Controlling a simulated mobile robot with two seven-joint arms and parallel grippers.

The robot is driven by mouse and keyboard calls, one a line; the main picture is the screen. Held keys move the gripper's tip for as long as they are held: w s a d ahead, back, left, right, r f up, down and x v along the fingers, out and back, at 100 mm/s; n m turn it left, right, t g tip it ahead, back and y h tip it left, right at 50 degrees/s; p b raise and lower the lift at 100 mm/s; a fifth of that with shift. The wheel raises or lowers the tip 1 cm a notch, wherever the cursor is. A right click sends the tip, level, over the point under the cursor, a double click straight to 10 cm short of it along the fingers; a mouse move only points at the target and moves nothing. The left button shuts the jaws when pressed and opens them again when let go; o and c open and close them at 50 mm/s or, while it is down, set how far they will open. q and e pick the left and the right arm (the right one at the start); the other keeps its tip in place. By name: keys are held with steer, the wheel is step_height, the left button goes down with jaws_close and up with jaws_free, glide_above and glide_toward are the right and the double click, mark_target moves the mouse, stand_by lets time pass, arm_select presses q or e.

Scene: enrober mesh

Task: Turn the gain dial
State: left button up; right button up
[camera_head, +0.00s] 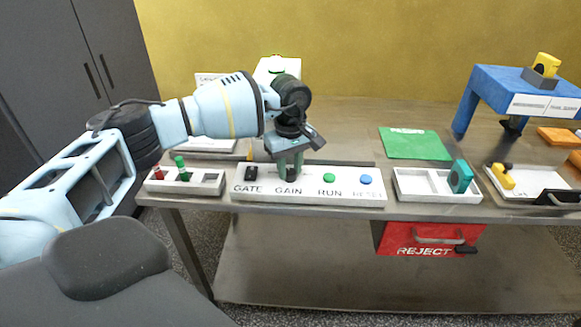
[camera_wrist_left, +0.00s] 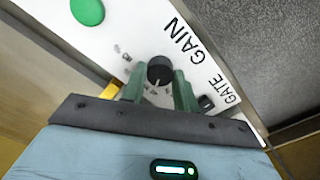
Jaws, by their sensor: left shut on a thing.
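The gain dial is a dark round knob on a white control panel (camera_head: 308,192), above the printed word GAIN. In the left wrist view the dial (camera_wrist_left: 160,70) shows between two green fingers, with small tick marks around it. My left gripper (camera_head: 289,172) points down over the dial and is shut on it. In the left wrist view the left gripper (camera_wrist_left: 159,80) has one finger on each side of the knob. In the head view the fingers mostly hide the dial. My right gripper is not in view.
Beside the dial are a black GATE switch (camera_head: 251,173), a green RUN button (camera_head: 329,178) and a blue RESET button (camera_head: 365,180). A white tray with red and green pieces (camera_head: 206,188) stands left; another tray (camera_head: 415,197) holds a teal piece. A red REJECT bin (camera_head: 400,238) hangs below.

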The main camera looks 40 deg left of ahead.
mark_target(290, 171)
arm_select(q)
steer(key=shift+m, duration=0.5)
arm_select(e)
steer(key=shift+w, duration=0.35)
arm_select(q)
steer(key=o, duration=1)
steer(key=shift+c, duration=0.2)
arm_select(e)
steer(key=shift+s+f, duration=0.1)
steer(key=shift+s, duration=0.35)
arm_select(q)
steer(key=shift+r, duration=3.9)
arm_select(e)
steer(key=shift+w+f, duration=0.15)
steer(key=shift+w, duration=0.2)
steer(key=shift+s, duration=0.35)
